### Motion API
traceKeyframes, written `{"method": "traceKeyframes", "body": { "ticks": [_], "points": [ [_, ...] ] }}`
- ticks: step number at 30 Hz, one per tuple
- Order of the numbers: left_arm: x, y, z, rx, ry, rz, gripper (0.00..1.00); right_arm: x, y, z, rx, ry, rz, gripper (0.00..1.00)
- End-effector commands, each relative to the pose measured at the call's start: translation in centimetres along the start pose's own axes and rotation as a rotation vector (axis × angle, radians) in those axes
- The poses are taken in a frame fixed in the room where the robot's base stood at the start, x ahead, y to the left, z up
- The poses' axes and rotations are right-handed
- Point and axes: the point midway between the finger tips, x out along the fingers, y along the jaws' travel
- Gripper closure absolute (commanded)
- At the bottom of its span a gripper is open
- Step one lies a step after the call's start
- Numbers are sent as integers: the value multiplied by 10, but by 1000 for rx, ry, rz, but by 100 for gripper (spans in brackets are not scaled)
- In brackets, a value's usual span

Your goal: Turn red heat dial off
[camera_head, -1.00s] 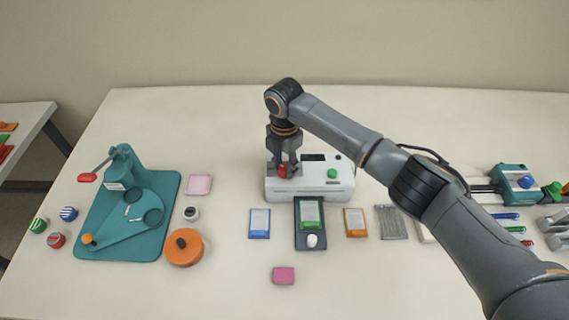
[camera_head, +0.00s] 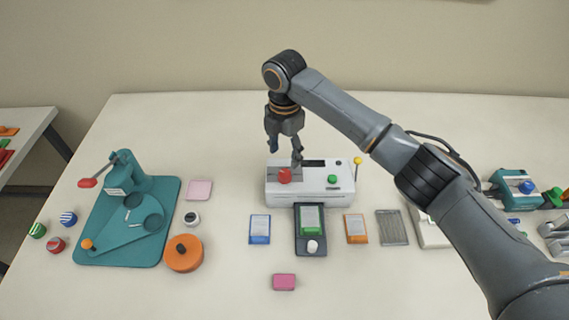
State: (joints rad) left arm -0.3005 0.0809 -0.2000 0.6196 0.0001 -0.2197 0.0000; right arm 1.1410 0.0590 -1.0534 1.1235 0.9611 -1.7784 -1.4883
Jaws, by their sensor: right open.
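The white laminator (camera_head: 310,195) stands at the middle of the table. The red heat dial (camera_head: 284,175) is on the left of its top, in full view; its pointer setting is too small to read. A green button or knob (camera_head: 332,179) is on the right of the laminator. My right gripper (camera_head: 284,156) is open and empty, pointing down above and slightly behind the red dial, apart from it. My left gripper is not in view.
A dark tray (camera_head: 311,250) with a green-edged card lies in front of the laminator. Blue (camera_head: 260,229) and orange (camera_head: 356,228) cards flank it. A teal press (camera_head: 128,220) stands at left. A yellow-topped lever (camera_head: 357,161) rises at the laminator's right.

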Motion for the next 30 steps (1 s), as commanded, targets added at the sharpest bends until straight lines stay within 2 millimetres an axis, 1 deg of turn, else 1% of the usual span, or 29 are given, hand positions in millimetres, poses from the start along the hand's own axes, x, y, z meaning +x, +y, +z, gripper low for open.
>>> {"method": "traceKeyframes", "body": {
  "ticks": [1,3,6,9,13,26,30],
  "points": [
    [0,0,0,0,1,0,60,-11,1,0,-1,-1,3,44],
    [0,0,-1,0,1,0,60,-23,1,0,0,-2,3,44],
    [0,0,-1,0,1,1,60,-35,1,-1,0,0,2,44],
    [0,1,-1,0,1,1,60,-43,0,-1,-1,0,1,44],
    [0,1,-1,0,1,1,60,-46,0,-1,-1,1,1,44],
    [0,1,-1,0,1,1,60,-45,0,-1,-1,1,0,44],
    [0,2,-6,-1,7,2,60,-45,0,-1,-1,1,0,44]
  ]
}}
